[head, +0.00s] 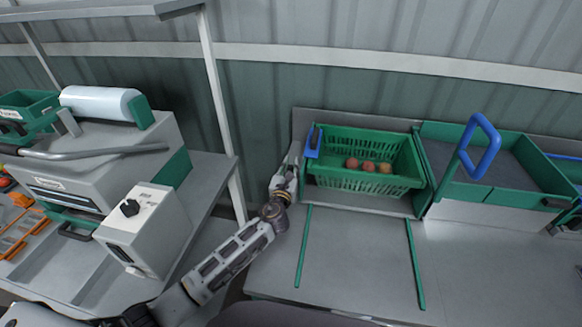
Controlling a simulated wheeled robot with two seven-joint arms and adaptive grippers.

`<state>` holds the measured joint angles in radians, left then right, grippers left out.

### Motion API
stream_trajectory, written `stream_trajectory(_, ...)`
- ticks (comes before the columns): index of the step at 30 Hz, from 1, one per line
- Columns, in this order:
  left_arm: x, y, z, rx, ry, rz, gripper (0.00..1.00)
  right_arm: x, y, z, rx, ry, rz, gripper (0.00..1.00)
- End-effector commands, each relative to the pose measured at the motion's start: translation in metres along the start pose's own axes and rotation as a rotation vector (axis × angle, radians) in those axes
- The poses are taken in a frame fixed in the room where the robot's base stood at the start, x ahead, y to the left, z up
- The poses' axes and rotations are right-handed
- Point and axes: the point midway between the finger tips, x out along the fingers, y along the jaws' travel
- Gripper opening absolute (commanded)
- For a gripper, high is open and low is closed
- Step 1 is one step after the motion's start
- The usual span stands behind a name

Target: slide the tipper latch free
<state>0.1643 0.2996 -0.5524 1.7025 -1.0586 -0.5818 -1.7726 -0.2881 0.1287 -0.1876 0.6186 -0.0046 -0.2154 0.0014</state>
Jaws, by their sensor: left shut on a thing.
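The tipper holds a green slatted crate (372,184) with several red tomatoes (368,166) in it, against the back wall. A blue latch (314,141) stands at the tipper's left side, by the crate's back left corner. My left gripper (297,152) reaches up to the latch from the left and is shut on it; the fingertips are small and partly hidden there. A blue looped handle (482,146) rises to the right of the crate.
A green-walled tray (524,202) with a grey floor is right of the crate. Two green rails (417,264) run along the clear grey bench (357,255) in front. A machine with a white control box (145,230) and a shelf post (222,110) stand left.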

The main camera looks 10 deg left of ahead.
Motion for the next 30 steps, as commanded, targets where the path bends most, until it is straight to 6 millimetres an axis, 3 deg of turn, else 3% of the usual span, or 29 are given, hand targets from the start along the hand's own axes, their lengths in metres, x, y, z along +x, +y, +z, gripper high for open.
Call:
stream_trajectory(9, 0.0, 0.029, 0.0, 0.003, 0.001, 0.002, 0.0, -0.009, -0.002, -0.011, 0.002, 0.01, -0.002, 0.4)
stream_trajectory(20, 0.0, 0.035, 0.0, 0.002, 0.0, 0.005, 0.0, -0.009, -0.017, -0.013, 0.006, 0.012, -0.019, 0.4)
stream_trajectory(21, 0.0, 0.035, 0.0, 0.002, 0.0, 0.005, 0.19, -0.01, -0.017, -0.011, 0.006, 0.011, -0.019, 0.4)
stream_trajectory(24, 0.0, 0.035, 0.0, 0.002, 0.0, 0.005, 0.32, -0.01, -0.017, -0.007, 0.005, 0.007, -0.019, 0.4)
stream_trajectory(26, 0.0, 0.035, 0.0, 0.002, 0.0, 0.005, 0.4, -0.01, -0.017, -0.004, 0.005, 0.003, -0.018, 0.4)
stream_trajectory(30, 0.0, 0.034, 0.0, 0.001, 0.0, 0.003, 0.41, -0.01, -0.013, 0.002, 0.002, -0.004, -0.015, 0.4)
